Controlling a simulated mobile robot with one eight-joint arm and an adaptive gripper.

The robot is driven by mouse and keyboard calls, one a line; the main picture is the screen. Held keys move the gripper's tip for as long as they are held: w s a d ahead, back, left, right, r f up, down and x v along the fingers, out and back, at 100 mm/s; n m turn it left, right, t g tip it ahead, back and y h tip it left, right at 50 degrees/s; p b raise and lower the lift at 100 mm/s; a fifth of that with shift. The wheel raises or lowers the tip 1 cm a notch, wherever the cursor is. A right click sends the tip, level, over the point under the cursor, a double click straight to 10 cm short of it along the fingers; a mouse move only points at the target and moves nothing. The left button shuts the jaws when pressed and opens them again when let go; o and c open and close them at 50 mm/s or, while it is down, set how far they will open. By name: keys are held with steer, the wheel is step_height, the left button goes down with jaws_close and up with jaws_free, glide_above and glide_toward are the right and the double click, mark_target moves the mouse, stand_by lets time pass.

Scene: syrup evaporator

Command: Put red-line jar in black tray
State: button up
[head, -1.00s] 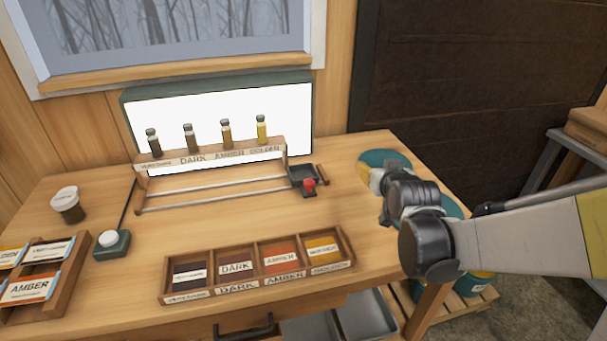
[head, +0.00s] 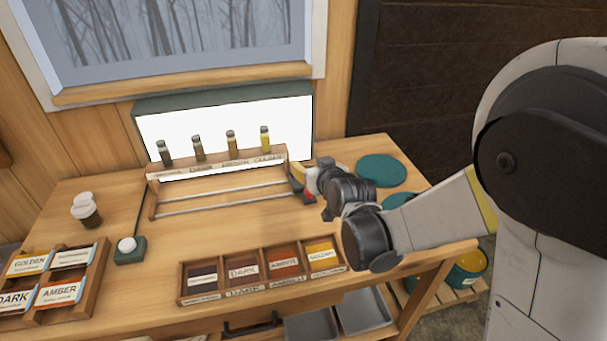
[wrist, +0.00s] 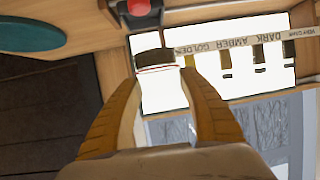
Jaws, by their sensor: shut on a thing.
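My gripper (head: 297,174) is over the right end of the sample rack, its fingers pointing left in the head view. In the wrist view its two yellow fingers (wrist: 163,72) are shut on a small jar (wrist: 155,59) with a dark cap. A red piece (wrist: 139,7) on dark backing shows at the top edge of the wrist view.
The rack (head: 222,160) holds several vials before a lit panel (head: 220,122). A sectioned wooden box (head: 262,292) is at the front, a label crate (head: 95,285) at left. A white-capped jar (head: 86,212) and white-button box (head: 130,250) stand at left. A teal disc (head: 381,170) lies right.

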steer(key=b+x, duration=0.1)
steer(key=x, duration=0.2)
steer(key=d+f+b+x, duration=0.1)
steer(key=x, duration=0.6)
steer(key=shift+w+d+f+b, duration=0.3)
steer(key=shift+f+b, duration=0.1)
steer(key=shift+f, duration=0.1)
steer(key=shift+f+b, duration=0.9)
steer(key=shift+f, duration=1.05)
steer(key=shift+f, duration=0.25)
steer(key=o, duration=1.3)
steer(key=shift+r, duration=0.1)
steer(key=shift+r, duration=0.1)
